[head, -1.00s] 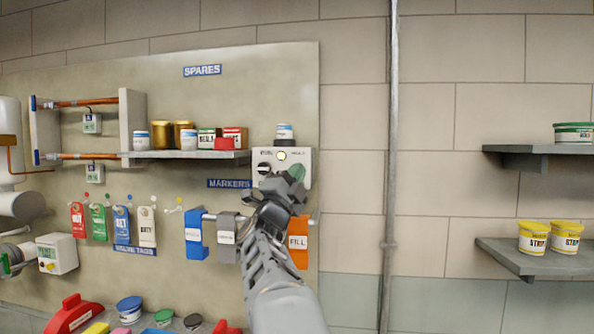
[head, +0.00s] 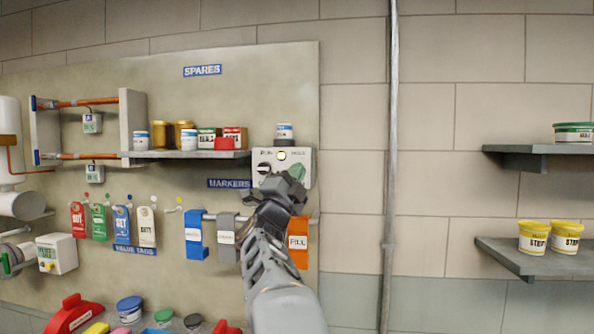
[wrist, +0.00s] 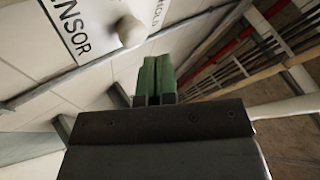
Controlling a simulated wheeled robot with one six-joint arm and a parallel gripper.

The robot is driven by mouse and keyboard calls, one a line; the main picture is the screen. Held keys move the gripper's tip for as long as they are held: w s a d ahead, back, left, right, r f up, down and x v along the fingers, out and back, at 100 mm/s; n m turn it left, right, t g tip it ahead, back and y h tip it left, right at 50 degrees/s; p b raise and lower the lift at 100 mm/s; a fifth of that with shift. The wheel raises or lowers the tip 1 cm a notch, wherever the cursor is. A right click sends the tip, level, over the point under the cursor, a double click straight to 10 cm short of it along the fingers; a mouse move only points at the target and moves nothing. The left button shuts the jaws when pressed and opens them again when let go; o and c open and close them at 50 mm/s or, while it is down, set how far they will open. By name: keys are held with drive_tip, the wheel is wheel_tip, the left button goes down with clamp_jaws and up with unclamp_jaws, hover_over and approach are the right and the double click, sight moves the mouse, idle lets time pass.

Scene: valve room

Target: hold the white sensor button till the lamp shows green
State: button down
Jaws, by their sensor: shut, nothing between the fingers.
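The white control box (head: 265,160) hangs on the wall board under the shelf end. The white sensor button (wrist: 131,31) shows in the wrist view as a round knob beside a label ending in "NSOR". My gripper (wrist: 158,75) is shut, with its green fingertips together and empty. In the wrist view the tips appear below and right of the button, apparently apart from it. In the head view my gripper hides the lower part of the box.
Blue, grey and orange markers hang on a rail (head: 210,216) close to my arm. A shelf (head: 185,154) with several cans is left of the box. A vertical pipe (head: 390,150) runs to the right. The wall between pipe and right shelves is clear.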

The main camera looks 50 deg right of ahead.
drive_tip(key=shift+w+d, duration=0.15)
drive_tip(key=shift+d, duration=0.05)
drive_tip(key=shift+w+d, duration=0.15)
drive_tip(key=shift+d, duration=0.05)
drive_tip(key=shift+w+d, duration=0.25)
drive_tip(key=shift+d, duration=0.15)
idle(0.9)
drive_tip(key=shift+a+f+b, duration=0.1)
drive_tip(key=shift+b, duration=0.25)
idle(1.1)
drive_tip(key=shift+s+a+b, duration=0.5)
drive_tip(key=shift+a+b, duration=0.05)
drive_tip(key=shift+a, duration=0.15)
drive_tip(key=shift+s+a+b, duration=0.45)
drive_tip(key=shift+a+b, duration=0.05)
drive_tip(key=shift+a, duration=0.2)
drive_tip(key=shift+s+a+b, duration=0.4)
drive_tip(key=shift+a+b, duration=0.05)
drive_tip(key=shift+a, duration=0.25)
drive_tip(key=shift+s+a+b, duration=0.45)
drive_tip(key=shift+a+b, duration=0.05)
drive_tip(key=shift+a, duration=0.2)
